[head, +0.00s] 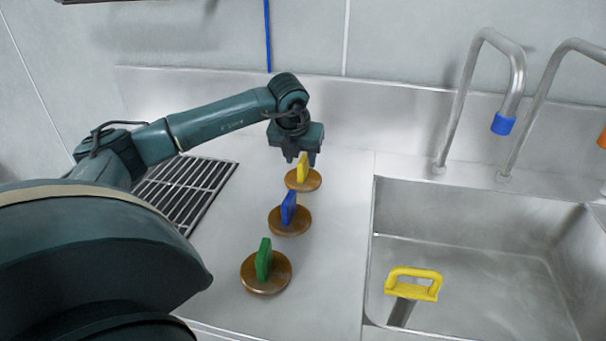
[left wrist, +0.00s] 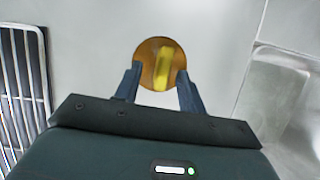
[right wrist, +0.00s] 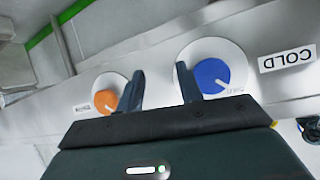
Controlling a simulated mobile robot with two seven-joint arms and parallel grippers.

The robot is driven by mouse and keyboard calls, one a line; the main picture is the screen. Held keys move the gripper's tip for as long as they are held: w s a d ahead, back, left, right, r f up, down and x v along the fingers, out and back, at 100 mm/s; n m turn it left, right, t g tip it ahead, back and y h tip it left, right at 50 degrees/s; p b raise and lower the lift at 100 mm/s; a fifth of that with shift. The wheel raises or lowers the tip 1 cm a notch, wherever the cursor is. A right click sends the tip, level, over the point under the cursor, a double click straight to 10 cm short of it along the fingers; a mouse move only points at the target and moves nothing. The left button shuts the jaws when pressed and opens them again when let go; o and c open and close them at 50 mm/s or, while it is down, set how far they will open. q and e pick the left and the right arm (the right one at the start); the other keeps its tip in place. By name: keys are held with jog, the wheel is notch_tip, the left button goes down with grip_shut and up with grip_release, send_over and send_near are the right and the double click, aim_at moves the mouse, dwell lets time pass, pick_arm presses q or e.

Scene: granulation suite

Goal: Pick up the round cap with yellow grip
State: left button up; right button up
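The round cap with yellow grip (head: 315,183) is a brown disc with an upright yellow tab, lying on the steel counter at the back of a row of caps. In the left wrist view its yellow grip (left wrist: 162,68) shows ahead of and between the open fingers. My left gripper (head: 302,158) is open just above the cap, its fingers pointing down; I cannot tell whether they touch it. My right gripper (right wrist: 160,85) is open and empty, seen only in the right wrist view, in front of a panel with knobs.
A blue-grip cap (head: 290,221) and a green-grip cap (head: 266,272) stand nearer in the row. A drain grate (head: 186,190) lies left. The sink (head: 480,262) with a yellow handle (head: 414,282) is right. Orange (right wrist: 105,101) and blue (right wrist: 212,75) knobs are near my right gripper.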

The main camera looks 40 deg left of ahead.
aim_at(302, 160)
pick_arm(q)
jog(key=x, duration=0.3)
jog(key=shift+w+f, duration=0.15)
jog(key=shift+f, duration=0.05)
grip_shut()
jog(key=shift+r, duration=0.1)
